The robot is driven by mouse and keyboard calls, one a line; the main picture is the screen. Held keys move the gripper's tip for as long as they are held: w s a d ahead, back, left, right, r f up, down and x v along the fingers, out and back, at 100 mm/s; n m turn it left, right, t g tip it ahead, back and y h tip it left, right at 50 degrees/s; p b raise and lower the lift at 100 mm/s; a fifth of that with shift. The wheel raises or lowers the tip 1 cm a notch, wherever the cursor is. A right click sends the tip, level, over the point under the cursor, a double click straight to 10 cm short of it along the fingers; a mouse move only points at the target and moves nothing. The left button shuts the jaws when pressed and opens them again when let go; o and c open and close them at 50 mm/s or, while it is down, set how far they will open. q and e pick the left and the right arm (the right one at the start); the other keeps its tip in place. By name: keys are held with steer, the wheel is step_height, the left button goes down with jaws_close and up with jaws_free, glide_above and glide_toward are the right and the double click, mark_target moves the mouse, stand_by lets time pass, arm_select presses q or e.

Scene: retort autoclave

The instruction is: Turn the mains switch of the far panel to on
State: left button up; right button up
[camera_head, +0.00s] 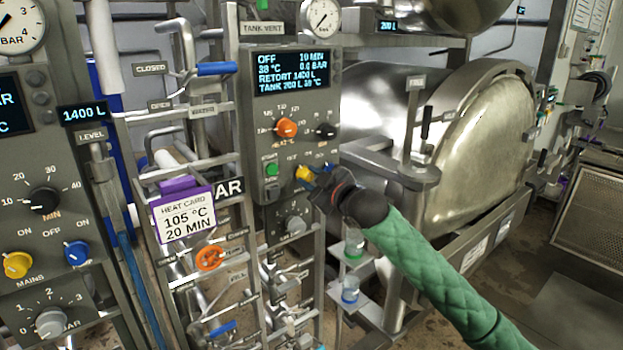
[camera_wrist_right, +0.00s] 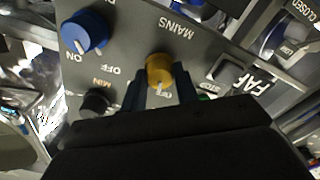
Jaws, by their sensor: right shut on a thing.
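The far panel (camera_head: 258,125) stands in the middle of the head view, with a lit display (camera_head: 290,73) whose first word is OFF. Its yellow mains switch (camera_head: 304,173) is low on the face. My right gripper (camera_head: 319,182) reaches it from the right, and is shut on it. In the right wrist view, the yellow knob (camera_wrist_right: 160,68) sits between the two dark fingertips (camera_wrist_right: 160,92), beside the word MAINS. Its pale pointer faces down toward the gripper, near a label that is partly hidden. My left gripper is not in view.
A blue knob (camera_wrist_right: 85,32) sits beside the mains switch. An orange knob (camera_head: 286,128) and a green button (camera_head: 271,169) are close by. The near panel (camera_head: 30,150) has its own yellow switch (camera_head: 16,265). A metal vessel (camera_head: 480,150) stands behind my right arm.

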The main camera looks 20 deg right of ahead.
steer(key=m, duration=0.3)
steer(key=shift+m+p, duration=0.3)
steer(key=shift+p, duration=0.05)
steer(key=m, duration=0.2)
steer(key=shift+m+p, duration=0.3)
steer(key=shift+p, duration=0.05)
steer(key=shift+m, duration=0.4)
steer(key=shift+m+p, duration=0.55)
steer(key=shift+m, duration=0.65)
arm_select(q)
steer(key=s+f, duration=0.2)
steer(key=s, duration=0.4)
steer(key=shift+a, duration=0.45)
arm_select(e)
steer(key=shift+m, duration=0.3)
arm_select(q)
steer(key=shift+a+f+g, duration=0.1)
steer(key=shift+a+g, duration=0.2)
